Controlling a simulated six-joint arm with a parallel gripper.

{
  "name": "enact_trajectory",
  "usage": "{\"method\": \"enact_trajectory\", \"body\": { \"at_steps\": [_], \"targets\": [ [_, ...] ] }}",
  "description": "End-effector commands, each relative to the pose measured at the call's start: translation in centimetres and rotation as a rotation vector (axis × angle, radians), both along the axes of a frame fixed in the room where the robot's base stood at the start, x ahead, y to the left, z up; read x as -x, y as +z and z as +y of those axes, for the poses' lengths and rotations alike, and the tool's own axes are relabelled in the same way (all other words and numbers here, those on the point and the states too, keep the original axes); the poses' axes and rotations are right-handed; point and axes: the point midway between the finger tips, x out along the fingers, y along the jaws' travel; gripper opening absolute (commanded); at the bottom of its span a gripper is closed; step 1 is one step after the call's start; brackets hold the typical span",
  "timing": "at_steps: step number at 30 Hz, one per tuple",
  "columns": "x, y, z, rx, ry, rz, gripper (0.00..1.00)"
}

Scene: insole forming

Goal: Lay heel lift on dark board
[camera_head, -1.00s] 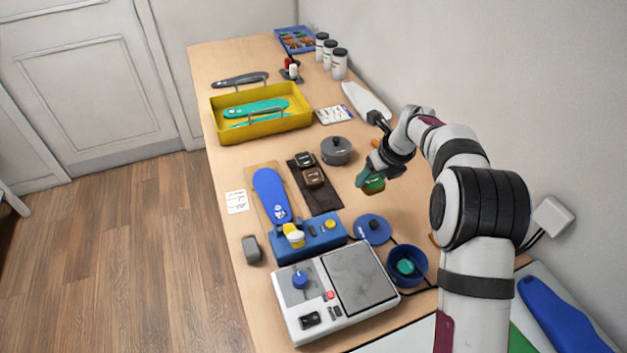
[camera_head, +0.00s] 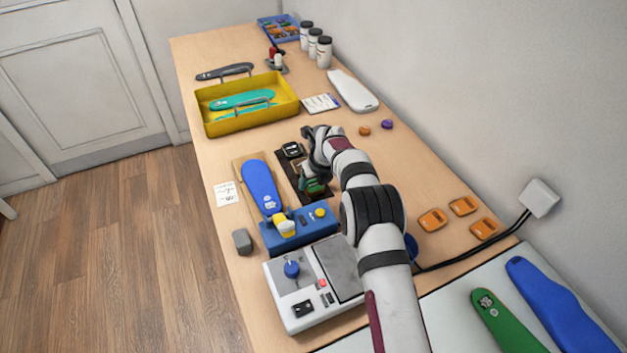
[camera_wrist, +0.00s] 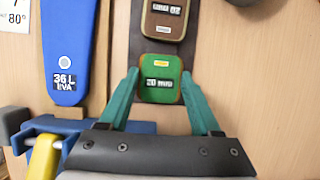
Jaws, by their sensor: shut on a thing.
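My gripper (camera_wrist: 160,76) is shut on a green heel lift (camera_wrist: 160,88), a small block with a number label, gripped at its left and right sides between teal fingers. The lift also shows in the head view (camera_head: 313,187), partly hidden by my gripper. The dark board (camera_wrist: 137,40) lies under or just below it, and I cannot tell whether the lift touches it. A brown heel lift (camera_wrist: 165,18) sits on the board just beyond the green one.
Left of the board is a blue insole (camera_head: 260,185), with a blue clamp block (camera_head: 290,233) before it. A grey-white machine (camera_head: 285,295) stands nearer. A yellow tray (camera_head: 222,125) is farther back. Orange blocks (camera_head: 432,220) lie at right on otherwise open table.

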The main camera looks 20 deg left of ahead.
Motion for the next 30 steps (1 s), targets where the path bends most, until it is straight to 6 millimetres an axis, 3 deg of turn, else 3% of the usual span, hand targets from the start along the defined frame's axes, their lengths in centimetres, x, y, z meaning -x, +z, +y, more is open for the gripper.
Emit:
{"method": "enact_trajectory", "body": {
  "at_steps": [3, 4, 8, 19, 30],
  "targets": [
    [0.0, -0.2, 0.0, 0.001, 0.000, 0.001, 0.13],
    [0.0, -0.2, 0.0, 0.001, 0.000, 0.001, 0.70],
    [0.0, -0.2, 0.0, 0.001, 0.000, 0.001, 0.93],
    [0.1, 0.7, -0.2, -0.001, 0.000, -0.001, 0.95],
    [2.6, 9.2, -2.7, 0.000, 0.000, -0.001, 0.95]
  ]
}}
